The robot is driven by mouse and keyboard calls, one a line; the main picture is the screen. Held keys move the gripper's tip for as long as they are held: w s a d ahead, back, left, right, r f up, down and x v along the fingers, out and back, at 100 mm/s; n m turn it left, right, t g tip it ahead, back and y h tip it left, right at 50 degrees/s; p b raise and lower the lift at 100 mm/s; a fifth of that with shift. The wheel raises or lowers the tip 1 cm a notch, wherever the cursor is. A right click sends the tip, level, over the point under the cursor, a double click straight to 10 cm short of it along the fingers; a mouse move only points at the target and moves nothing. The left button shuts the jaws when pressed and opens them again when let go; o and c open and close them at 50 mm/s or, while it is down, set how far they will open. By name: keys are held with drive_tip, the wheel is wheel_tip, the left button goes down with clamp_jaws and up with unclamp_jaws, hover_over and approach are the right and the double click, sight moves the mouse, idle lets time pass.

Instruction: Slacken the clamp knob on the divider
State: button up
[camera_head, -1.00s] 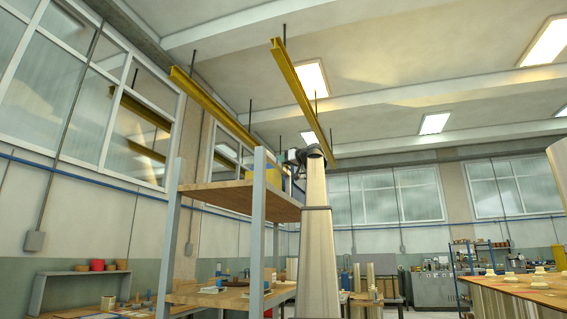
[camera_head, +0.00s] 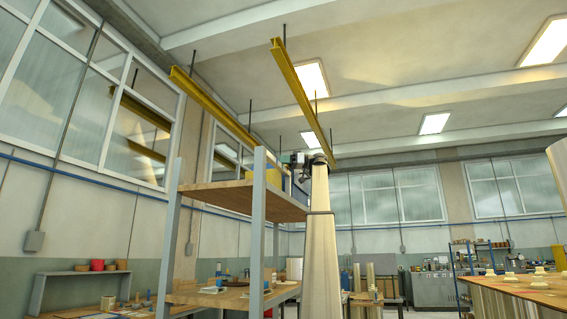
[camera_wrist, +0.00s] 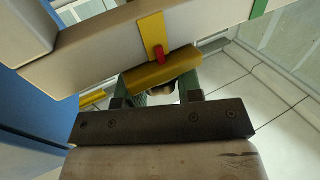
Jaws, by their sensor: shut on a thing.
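In the wrist view a pale divider (camera_wrist: 95,58) runs slantwise across the upper part. A yellow strip (camera_wrist: 151,30) with a small red tab (camera_wrist: 159,55) lies on its face. Below the tab a yellow bar-shaped piece, which looks like the clamp knob (camera_wrist: 158,70), spans the fingertips of my gripper (camera_wrist: 164,84). The green fingers are shut on it, and their tips are partly hidden behind it. A dark round part shows between the fingers. In the head view my gripper (camera_head: 298,158) is small, beside the rack's upper shelf, and its grip cannot be made out.
The rack's wooden upper shelf (camera_head: 235,196) and grey post (camera_head: 258,215) stand left of my arm. A blue surface (camera_wrist: 28,100) is close on the left in the wrist view. Pale tiled floor (camera_wrist: 265,95) lies open at right. Yellow beams (camera_head: 298,85) hang overhead.

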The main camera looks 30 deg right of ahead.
idle(0.4)
drive_tip(key=o, duration=0.9)
drive_tip(key=shift+o, duration=0.2)
drive_tip(key=shift+d, duration=0.1)
drive_tip(key=v, duration=1)
drive_tip(key=shift+d, duration=0.35)
drive_tip(key=shift+s, duration=0.1)
